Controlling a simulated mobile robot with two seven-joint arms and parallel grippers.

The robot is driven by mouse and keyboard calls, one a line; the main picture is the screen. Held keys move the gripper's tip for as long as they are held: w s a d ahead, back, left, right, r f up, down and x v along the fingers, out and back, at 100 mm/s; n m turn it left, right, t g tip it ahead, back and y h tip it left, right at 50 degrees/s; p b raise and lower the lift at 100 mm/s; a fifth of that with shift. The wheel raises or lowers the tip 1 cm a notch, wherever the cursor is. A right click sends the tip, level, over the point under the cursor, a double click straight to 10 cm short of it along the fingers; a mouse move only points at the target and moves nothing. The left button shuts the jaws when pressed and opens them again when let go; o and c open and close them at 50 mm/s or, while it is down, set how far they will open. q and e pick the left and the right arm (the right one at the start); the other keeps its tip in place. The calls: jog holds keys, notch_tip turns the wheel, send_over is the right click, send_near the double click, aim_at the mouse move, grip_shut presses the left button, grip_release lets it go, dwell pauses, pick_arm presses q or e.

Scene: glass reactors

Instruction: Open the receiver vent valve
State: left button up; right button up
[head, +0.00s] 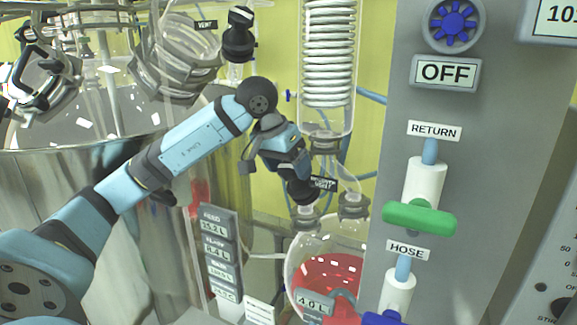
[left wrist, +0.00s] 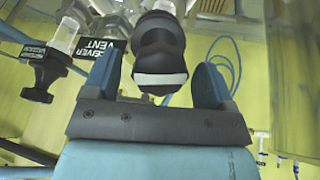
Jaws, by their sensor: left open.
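The receiver vent valve has a black knob (head: 302,192) above the round glass receiver. Its black label (head: 323,184) is beside it, partly hidden. In the left wrist view the knob (left wrist: 159,52) has a pale band, and the label reading VENT (left wrist: 95,52) is to its left. My left gripper (head: 297,178) is open at the knob. In the left wrist view its two blue fingers stand on either side of the knob, with gaps visible; I cannot tell whether the knob is fully between them. My right gripper is not in view.
A second black knob (left wrist: 46,76) is at left in the wrist view. The glass receiver (head: 325,268) holds red liquid. A coil condenser (head: 328,60) hangs above, and a grey panel (head: 480,190) with a green handle (head: 420,217) stands at right. A steel vessel (head: 60,200) is at left.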

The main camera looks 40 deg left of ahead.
pick_arm(q)
jog(key=shift+w+f, duration=0.1)
jog(key=shift+f, duration=0.1)
jog(key=shift+c, duration=0.2)
jog(key=c, duration=0.9)
jog(key=shift+n, duration=0.3)
